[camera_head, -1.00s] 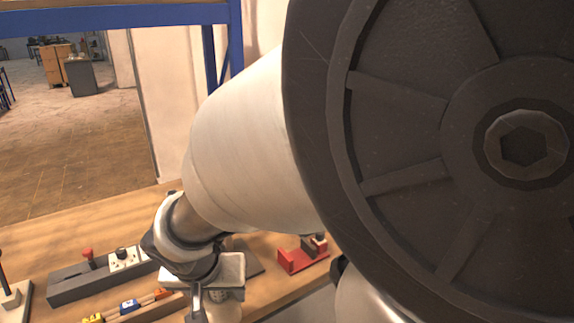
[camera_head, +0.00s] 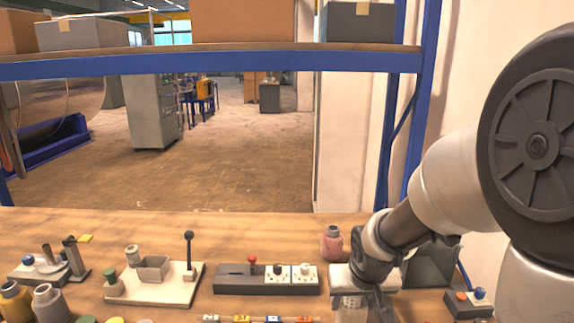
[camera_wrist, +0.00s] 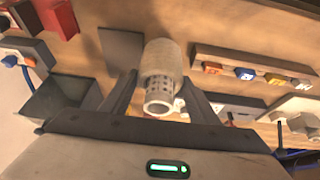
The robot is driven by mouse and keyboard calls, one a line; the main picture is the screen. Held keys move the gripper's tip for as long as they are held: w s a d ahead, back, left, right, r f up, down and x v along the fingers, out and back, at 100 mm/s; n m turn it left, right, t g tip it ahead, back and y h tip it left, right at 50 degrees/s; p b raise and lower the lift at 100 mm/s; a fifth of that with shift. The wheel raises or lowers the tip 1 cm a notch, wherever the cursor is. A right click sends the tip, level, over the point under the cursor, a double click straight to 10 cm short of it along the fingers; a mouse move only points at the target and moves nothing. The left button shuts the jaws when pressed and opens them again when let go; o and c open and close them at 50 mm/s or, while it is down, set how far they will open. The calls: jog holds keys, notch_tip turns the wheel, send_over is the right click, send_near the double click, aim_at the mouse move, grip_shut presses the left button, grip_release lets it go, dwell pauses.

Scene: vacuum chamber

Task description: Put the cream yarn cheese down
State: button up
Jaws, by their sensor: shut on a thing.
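The cream yarn cheese (camera_wrist: 163,60) is a pale wound cylinder on a perforated white tube, and it sits between the two fingers of my gripper (camera_wrist: 160,98) in the wrist view. My gripper is shut on it. In the head view my gripper (camera_head: 362,302) is at the bottom right of centre, over the wooden workbench (camera_head: 180,230). A pale piece of the cheese (camera_head: 350,312) shows beneath it, cut off by the frame edge. I cannot tell whether the cheese touches the bench.
A grey block with a red knob (camera_head: 240,280) lies left of my gripper. A pink jar (camera_head: 332,243) stands behind it. A grey open bin (camera_head: 432,268) is to its right. A row of coloured small pieces (camera_head: 241,320) lies at front. A blue-edged shelf (camera_head: 220,66) spans above.

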jog(key=r+p, duration=0.1)
jog(key=p, duration=0.1)
jog(key=r+p, duration=0.1)
jog(key=shift+s+d+r+p, duration=0.15)
jog(key=shift+s+r+p, duration=0.1)
jog(key=shift+p, duration=0.1)
jog(key=shift+s+r+p, duration=0.2)
jog(key=shift+r+p, duration=0.15)
jog(key=shift+p, duration=0.8)
jog(key=p, duration=0.3)
jog(key=shift+s+a+r, duration=0.3)
jog(key=shift+r, duration=0.05)
jog(key=shift+s+a+p, duration=0.2)
jog(key=shift+s+p, duration=0.05)
jog(key=shift+p, duration=0.15)
jog(key=shift+f, duration=0.1)
jog(key=r, duration=0.5)
jog(key=shift+w+a+r, duration=0.15)
jog(key=shift+w+r, duration=0.15)
jog(key=shift+w, duration=0.05)
